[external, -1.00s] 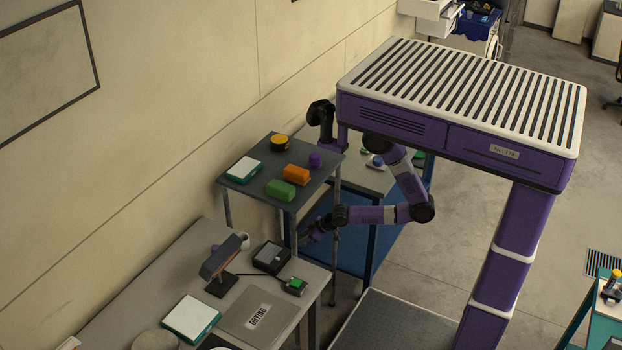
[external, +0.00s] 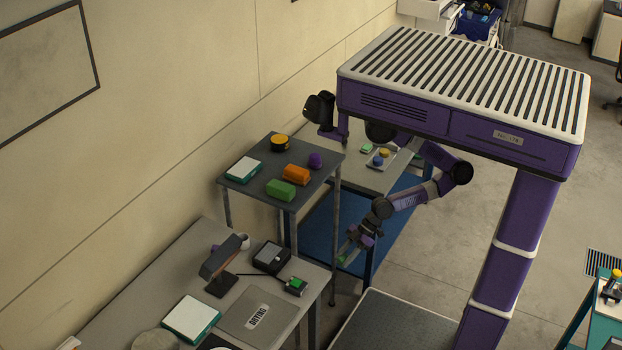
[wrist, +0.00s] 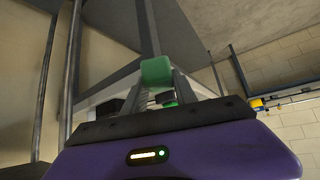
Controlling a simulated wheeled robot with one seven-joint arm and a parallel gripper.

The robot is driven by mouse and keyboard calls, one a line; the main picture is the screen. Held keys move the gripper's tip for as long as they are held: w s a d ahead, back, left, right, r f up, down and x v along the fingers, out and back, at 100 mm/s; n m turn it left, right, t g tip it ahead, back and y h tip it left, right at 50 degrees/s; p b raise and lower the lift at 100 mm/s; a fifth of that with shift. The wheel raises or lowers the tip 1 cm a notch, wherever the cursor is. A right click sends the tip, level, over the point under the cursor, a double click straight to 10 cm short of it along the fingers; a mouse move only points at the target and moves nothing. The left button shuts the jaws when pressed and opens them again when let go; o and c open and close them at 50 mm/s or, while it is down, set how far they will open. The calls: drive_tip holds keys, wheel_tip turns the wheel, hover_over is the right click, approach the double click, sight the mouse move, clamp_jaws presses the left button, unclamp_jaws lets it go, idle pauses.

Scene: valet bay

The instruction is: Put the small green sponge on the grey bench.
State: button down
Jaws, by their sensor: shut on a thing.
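My gripper (external: 347,252) is shut on a small green sponge (wrist: 157,71), which shows between the fingertips in the wrist view. In the external view the sponge (external: 342,261) is a small green patch at the finger ends. My gripper hangs in the air to the right of the front grey bench (external: 165,272), beside a darker raised table (external: 252,153). The front bench holds a lamp, a white-and-teal box and a grey panel marked DRYING. Part of its front is cut off by the picture edge.
The raised table carries a green block (external: 281,189), an orange block (external: 297,174), a purple item, a yellow-and-black round item and a box. Another grey table (external: 366,178) with a tray stands behind. Table legs stand close to my gripper. The bench's back left looks clear.

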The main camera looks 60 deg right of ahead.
drive_tip(key=w+a+r, duration=0.1)
drive_tip(key=w+a, duration=0.4)
drive_tip(key=w+a+r+m+t, duration=0.1)
drive_tip(key=w+a, duration=0.3)
drive_tip(key=a, duration=0.1)
drive_tip(key=w+a+r+m, duration=0.1)
drive_tip(key=w+a, duration=0.4)
drive_tip(key=shift+w+a+r+t+h, duration=0.3)
drive_tip(key=shift+a+r+h, duration=0.05)
drive_tip(key=shift+h, duration=0.05)
drive_tip(key=w+a+r+m, duration=0.1)
drive_tip(key=w+a+r, duration=0.1)
drive_tip(key=a, duration=0.6)
drive_tip(key=w+a+r+m, duration=0.1)
drive_tip(key=w+a, duration=0.1)
drive_tip(key=a, duration=0.6)
drive_tip(key=shift+t+h, duration=0.4)
wheel_tip(320, 180, down, 7)
drive_tip(key=b, duration=0.6)
drive_tip(key=shift+w+d+r, duration=0.1)
drive_tip(key=shift+d+r, duration=0.05)
drive_tip(key=shift+f, duration=0.25)
drive_tip(key=c, duration=0.9)
unclamp_jaws()
drive_tip(key=shift+r, duration=0.15)
